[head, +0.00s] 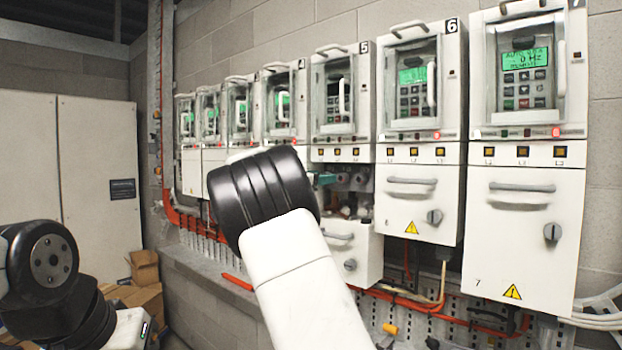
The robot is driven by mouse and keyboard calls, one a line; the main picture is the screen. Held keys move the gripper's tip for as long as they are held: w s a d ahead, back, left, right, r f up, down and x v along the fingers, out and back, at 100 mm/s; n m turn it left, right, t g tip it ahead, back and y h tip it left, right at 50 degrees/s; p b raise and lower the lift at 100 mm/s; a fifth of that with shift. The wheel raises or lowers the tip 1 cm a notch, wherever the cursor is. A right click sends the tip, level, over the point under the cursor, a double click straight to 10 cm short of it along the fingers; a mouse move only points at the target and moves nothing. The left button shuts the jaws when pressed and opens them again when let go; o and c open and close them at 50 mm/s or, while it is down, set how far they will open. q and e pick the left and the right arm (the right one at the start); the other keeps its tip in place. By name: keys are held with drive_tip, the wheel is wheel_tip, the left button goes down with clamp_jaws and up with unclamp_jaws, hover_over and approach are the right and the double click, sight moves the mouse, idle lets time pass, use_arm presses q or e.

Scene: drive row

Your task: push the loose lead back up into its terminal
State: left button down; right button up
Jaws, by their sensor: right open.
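Drive 5 (342,95) on the wall has a dark display, and its lower compartment (352,182) is uncovered, with small grey and dark parts inside. A white cover with a handle and knob (358,250) sits low beneath that opening. I cannot make out the loose lead or its terminal at this size. My right arm reaches up from the bottom middle and hides the left part of the opening.
Drive 6 (421,85) and drive 7 (528,75) stand to the right with closed lower covers and lit green displays. More drives (240,110) run left. Orange conduit and loose cables (440,285) run below. Cardboard boxes (143,285) lie on the floor at left.

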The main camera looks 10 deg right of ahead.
drive_tip(key=shift+w+d, duration=0.45)
drive_tip(key=shift+d, duration=0.1)
clamp_jaws()
idle(1.1)
